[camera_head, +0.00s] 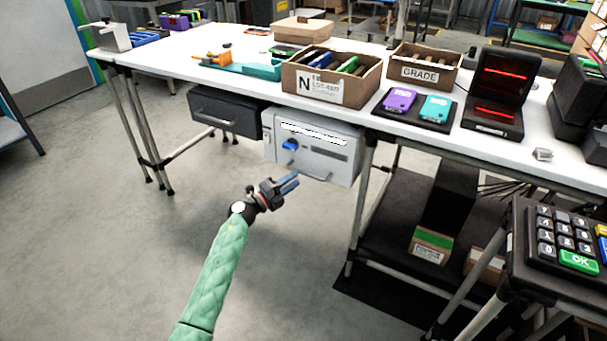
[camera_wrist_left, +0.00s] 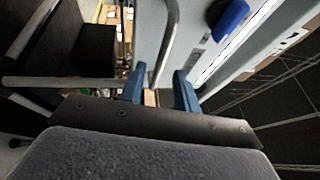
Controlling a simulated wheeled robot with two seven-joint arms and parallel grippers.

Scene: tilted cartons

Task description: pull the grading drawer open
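Two drawers hang under the white table. The light grey one (camera_head: 325,155) has a white label strip, too small to read, a blue part (camera_head: 290,145) and a bar handle low on its front. It looks shut. The dark grey drawer (camera_head: 225,112), to its left, also looks shut. My left gripper (camera_head: 288,184) is just in front of the light grey drawer's lower front. In the left wrist view its blue fingers (camera_wrist_left: 160,88) stand apart, and the metal handle (camera_wrist_left: 172,35) runs down toward the gap between them. I cannot tell whether they touch it. My right gripper is out of view.
On the white table (camera_head: 215,75) stand a carton marked N (camera_head: 318,92), a GRADE carton (camera_head: 418,74), a pad with purple and teal devices (camera_head: 417,108) and a black scanner (camera_head: 495,95). A keypad (camera_head: 560,240) is at the right. The floor in front is clear.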

